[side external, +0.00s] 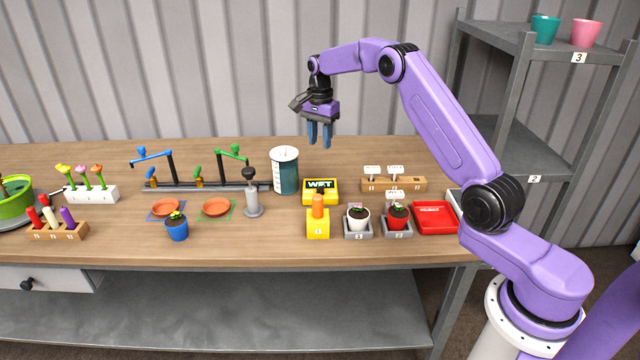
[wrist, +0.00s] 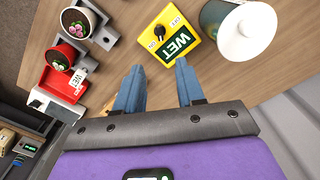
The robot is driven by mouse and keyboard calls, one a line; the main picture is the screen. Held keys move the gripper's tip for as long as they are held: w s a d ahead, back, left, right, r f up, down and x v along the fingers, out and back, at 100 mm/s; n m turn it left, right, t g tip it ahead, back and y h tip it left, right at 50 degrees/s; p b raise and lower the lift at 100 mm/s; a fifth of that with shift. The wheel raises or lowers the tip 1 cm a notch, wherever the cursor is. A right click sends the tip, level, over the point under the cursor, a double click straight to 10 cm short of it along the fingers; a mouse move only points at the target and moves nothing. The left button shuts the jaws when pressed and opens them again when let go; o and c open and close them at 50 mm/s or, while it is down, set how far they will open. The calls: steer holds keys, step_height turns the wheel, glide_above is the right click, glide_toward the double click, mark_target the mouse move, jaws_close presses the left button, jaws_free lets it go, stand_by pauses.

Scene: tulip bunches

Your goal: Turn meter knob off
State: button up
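The yellow meter (side external: 336,198) stands on the table, behind a yellow block with an orange-handled tool. Its dark display (side external: 320,184) reads WET. In the wrist view the meter (wrist: 153,62) shows its black knob (wrist: 159,31) between the OFF and ON labels. I cannot tell for sure which label the knob points to. My gripper (side external: 320,146) hangs above and behind the meter, fingers downward, touching nothing. In the wrist view my gripper (wrist: 157,72) has its two blue fingers well apart, with nothing between them.
A white-lidded canister (side external: 285,170) stands just left of the meter. The orange-handled tool (side external: 318,207) stands close in front. Potted plants (side external: 358,218) and a red tray (side external: 436,217) are to the right. A wooden label rack (side external: 394,184) is behind right. Air around my gripper is clear.

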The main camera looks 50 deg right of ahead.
mark_target(320, 187)
step_height(320, 187, down, 16)
steer(key=shift+r, duration=0.25)
stand_by(0.3)
jaws_close()
